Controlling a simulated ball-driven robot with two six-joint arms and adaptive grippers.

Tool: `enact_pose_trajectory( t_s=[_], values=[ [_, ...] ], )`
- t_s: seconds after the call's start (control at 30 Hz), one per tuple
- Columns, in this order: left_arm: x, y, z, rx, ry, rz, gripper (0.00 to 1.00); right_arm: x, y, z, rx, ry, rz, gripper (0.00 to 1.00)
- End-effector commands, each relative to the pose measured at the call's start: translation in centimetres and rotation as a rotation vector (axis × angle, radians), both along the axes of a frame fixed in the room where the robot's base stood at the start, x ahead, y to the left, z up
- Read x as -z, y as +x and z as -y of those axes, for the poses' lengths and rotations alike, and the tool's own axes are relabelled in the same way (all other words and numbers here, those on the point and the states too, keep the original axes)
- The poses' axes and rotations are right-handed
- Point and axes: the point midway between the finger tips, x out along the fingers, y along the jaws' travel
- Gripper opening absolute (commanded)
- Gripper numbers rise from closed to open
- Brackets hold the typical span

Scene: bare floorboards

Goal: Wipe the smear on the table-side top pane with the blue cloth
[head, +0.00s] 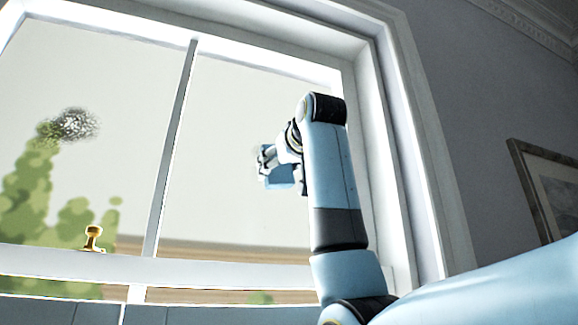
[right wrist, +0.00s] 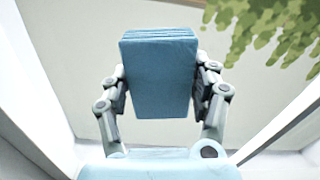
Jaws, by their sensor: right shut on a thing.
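A dark speckled smear (head: 75,124) is on the left top pane (head: 110,75) of the window. The blue cloth (head: 281,178) is a folded block, and it fills the middle of the right wrist view (right wrist: 160,75). My right gripper (head: 268,163) is shut on the cloth, with a finger on each side of it. It is in front of the right top pane (head: 245,110), to the right of the smear and lower in the picture. I cannot tell whether the cloth touches the glass. My left gripper is not in view. No table shows.
A white upright bar (head: 172,150) divides the two top panes. A brass latch (head: 92,238) stands on the lower rail (head: 200,270). The white frame (head: 375,150) closes in on the right. A picture frame (head: 545,185) hangs on the right wall.

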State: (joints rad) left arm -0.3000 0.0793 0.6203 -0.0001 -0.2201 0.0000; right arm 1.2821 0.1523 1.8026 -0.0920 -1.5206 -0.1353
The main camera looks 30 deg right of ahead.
Motion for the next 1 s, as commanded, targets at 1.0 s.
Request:
enact_pose_trajectory(
  t_s=[1.0],
  values=[
    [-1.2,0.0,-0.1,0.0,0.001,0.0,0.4,0.1,1.2,-5.1,-0.001,0.001,-0.002,0.36]
  ],
)
